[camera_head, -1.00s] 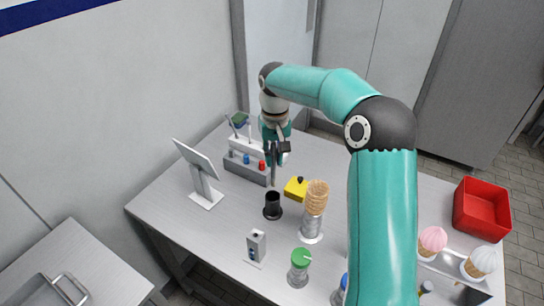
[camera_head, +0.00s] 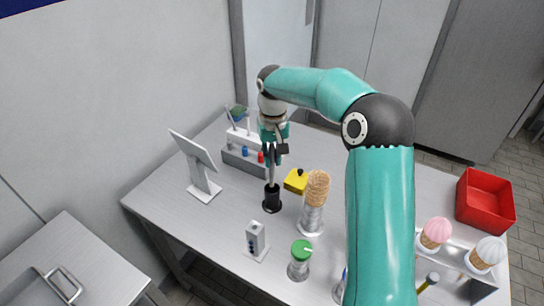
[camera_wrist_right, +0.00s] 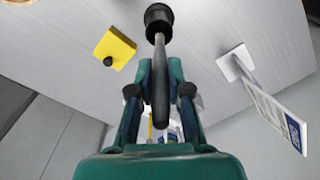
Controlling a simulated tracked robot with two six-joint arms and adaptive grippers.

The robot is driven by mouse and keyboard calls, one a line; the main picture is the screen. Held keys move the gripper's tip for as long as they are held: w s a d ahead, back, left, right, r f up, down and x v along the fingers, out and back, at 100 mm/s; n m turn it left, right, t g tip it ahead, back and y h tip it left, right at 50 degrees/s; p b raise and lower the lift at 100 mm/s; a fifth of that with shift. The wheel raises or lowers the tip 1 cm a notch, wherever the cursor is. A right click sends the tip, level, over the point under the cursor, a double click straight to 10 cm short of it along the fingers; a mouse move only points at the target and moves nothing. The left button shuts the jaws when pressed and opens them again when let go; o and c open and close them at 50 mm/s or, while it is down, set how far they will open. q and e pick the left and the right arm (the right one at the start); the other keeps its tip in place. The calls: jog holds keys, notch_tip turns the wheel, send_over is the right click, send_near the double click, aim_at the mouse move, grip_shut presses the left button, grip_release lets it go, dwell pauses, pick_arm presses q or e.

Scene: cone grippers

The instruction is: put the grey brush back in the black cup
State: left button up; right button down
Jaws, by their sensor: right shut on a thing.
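The black cup (camera_head: 272,204) stands on the table left of the cone stack; it also shows at the top of the right wrist view (camera_wrist_right: 158,14). The grey brush (camera_head: 271,172) hangs from my right gripper (camera_head: 272,157), with its lower end at the mouth of the cup. In the right wrist view the brush (camera_wrist_right: 161,75) lies between the two fingers, its thin end reaching to the cup. My right gripper is shut on it. How deep the brush end sits in the cup I cannot tell. My left gripper is not in view.
A yellow block with a black knob (camera_head: 296,182) and the cone stack (camera_head: 315,200) stand close right of the cup. A tablet stand (camera_head: 197,167) is at left, a grey rack (camera_head: 243,162) behind. A small grey box (camera_head: 256,240) and green-lidded jar (camera_head: 300,258) stand in front.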

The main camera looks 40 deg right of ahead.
aim_at(273, 146)
jog(key=shift+f, duration=0.15)
jog(key=shift+f+b, duration=1.75)
jog(key=shift+f, duration=0.65)
jog(key=c, duration=1)
grip_release()
jog(key=shift+c, duration=0.2)
notch_tip(273, 146, up, 12)
jog(key=shift+s, duration=0.1)
